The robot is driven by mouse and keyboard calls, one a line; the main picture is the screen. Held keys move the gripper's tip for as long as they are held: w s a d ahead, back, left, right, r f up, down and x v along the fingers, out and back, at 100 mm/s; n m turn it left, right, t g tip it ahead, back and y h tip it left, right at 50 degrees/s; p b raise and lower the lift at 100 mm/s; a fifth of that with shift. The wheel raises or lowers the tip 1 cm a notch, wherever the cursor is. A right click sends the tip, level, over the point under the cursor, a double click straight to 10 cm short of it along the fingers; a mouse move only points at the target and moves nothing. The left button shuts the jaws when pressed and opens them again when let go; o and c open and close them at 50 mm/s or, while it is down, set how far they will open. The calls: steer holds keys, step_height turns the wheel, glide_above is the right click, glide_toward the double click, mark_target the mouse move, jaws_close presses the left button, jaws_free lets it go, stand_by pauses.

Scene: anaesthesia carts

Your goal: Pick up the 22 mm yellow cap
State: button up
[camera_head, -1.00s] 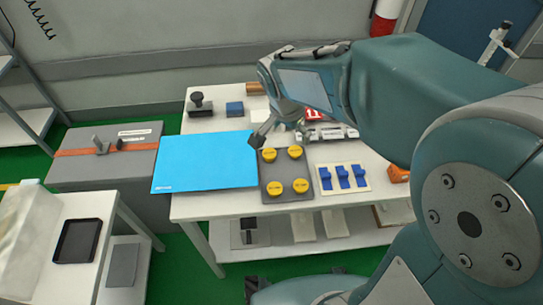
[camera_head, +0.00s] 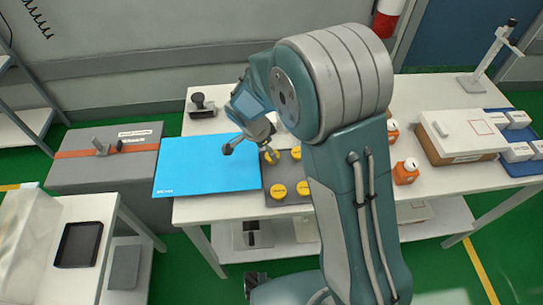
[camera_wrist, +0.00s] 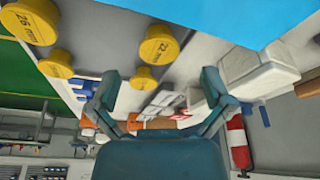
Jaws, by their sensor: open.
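The 22 mm yellow cap (camera_wrist: 160,46) stands near the top middle of the wrist view, its label facing me. My gripper (camera_wrist: 160,92) is open and empty, its fingers spread below the cap in that picture and apart from it. In the head view my gripper (camera_head: 249,151) hangs over the right part of the blue mat (camera_head: 195,178), one finger partly in front of the back-left yellow cap. A 26 mm yellow cap (camera_wrist: 30,20) and two other yellow caps share the grey plate (camera_head: 291,199). My arm hides the plate's right side in the head view.
Orange-and-white containers (camera_head: 405,172) and a brown box with a white lid (camera_head: 462,137) stand right of my arm. A black stamp-like object (camera_head: 201,105) is at the back left. The mat's surface is clear.

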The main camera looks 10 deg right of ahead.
steer(key=x, duration=0.4)
steer(key=shift+d+f, duration=0.15)
steer(key=shift+f, duration=0.2)
steer(key=shift+c, duration=0.3)
steer(key=c, duration=0.9)
